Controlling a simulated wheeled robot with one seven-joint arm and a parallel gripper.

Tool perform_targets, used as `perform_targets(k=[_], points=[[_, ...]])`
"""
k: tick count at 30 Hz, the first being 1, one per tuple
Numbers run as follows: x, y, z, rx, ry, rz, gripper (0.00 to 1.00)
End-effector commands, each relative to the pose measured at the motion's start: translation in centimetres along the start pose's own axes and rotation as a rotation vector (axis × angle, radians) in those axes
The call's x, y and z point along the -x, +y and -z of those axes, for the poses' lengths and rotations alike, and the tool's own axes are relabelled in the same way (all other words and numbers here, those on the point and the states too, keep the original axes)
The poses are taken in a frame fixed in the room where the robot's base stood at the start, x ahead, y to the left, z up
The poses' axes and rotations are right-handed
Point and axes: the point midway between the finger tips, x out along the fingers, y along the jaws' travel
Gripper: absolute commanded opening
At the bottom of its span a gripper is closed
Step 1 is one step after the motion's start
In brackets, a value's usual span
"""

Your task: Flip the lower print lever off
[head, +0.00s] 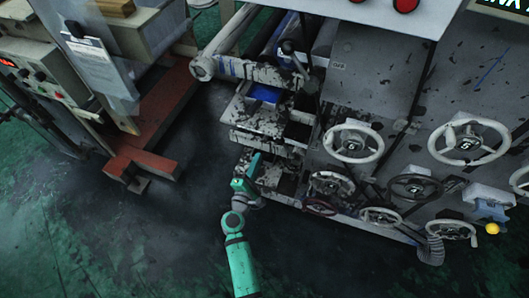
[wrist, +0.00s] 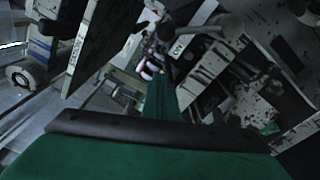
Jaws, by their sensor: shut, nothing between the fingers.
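My gripper (head: 253,164) is shut and empty. In the head view it is beside the lower left part of the grey, paint-stained press (head: 375,85), close to its stepped ledges. In the wrist view the shut green fingers (wrist: 165,92) point toward metal parts and a grey rod-like handle (wrist: 215,28). In the head view a dark lever with a round black knob (head: 287,47) stands near the roller at the top left of the press.
Several handwheels, including a white one (head: 353,143), stick out from the press front to the right of my gripper. A yellow knob (head: 492,228) is at the far right. A red-brown base (head: 150,125) stands at left. The dark floor (head: 130,235) is clear at lower left.

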Motion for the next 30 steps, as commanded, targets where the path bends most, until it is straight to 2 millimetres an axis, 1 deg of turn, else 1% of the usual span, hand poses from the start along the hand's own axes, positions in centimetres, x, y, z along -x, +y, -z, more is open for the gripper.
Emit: perform_targets(k=[9, 18, 19, 21, 25, 30], points=[[-5.2, 0.1, -0.1, -0.001, -0.003, 0.000, 0.00], [-9.4, 0.0, -0.1, -0.001, -0.001, 0.000, 0.00], [-9.4, -0.1, -0.3, -0.002, -0.002, 0.001, 0.00], [-8.9, -0.2, -1.2, -0.002, -0.002, 0.003, 0.00], [-8.4, -0.1, -2.6, -0.002, -0.002, 0.002, 0.00], [-8.0, -0.1, -3.6, -0.002, -0.002, 0.002, 0.00]])
